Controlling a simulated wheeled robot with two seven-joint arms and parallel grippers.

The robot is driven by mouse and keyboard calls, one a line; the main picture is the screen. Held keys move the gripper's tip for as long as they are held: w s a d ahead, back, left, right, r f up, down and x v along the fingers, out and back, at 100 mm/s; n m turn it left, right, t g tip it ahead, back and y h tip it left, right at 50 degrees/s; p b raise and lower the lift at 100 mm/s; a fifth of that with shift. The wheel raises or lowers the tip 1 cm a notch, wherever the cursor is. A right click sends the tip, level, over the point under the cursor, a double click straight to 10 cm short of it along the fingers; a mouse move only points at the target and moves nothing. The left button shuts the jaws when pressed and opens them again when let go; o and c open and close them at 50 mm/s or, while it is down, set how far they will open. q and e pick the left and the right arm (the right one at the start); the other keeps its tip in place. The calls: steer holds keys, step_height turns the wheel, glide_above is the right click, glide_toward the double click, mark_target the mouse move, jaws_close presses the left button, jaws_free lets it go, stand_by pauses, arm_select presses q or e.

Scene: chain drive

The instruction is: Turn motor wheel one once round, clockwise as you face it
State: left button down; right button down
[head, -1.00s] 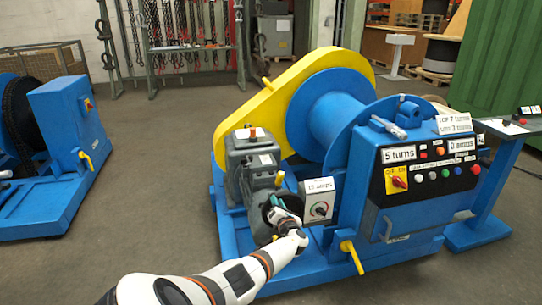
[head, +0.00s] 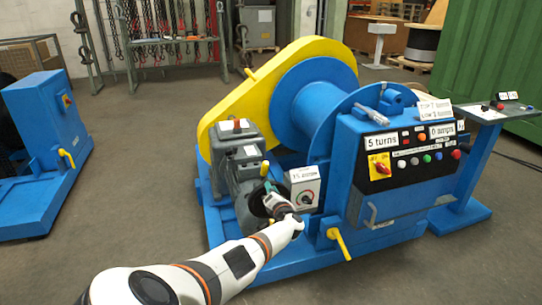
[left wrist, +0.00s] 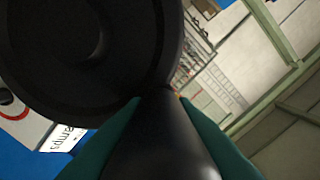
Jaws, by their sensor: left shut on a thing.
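The motor wheel (head: 249,207) is a dark round handwheel on the front end of the grey motor (head: 238,160), on the blue winch frame. My left gripper (head: 268,190) is at its right side and covers part of it. In the left wrist view the wheel's black face (left wrist: 60,50) fills the upper left. The green fingers of my left gripper (left wrist: 160,120) are shut on a smooth black wheel handle (left wrist: 160,150) below the rim. My right gripper is not in view.
A small dial box (head: 304,190) stands close right of the wheel. A control panel (head: 415,155) with a red switch and buttons is farther right. A yellow lever (head: 341,243) sticks out low in front. Another blue machine (head: 40,140) stands left, with open floor between.

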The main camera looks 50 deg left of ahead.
arm_select(q)
steer(key=shift+d+f, duration=0.2)
steer(key=shift+f, duration=0.15)
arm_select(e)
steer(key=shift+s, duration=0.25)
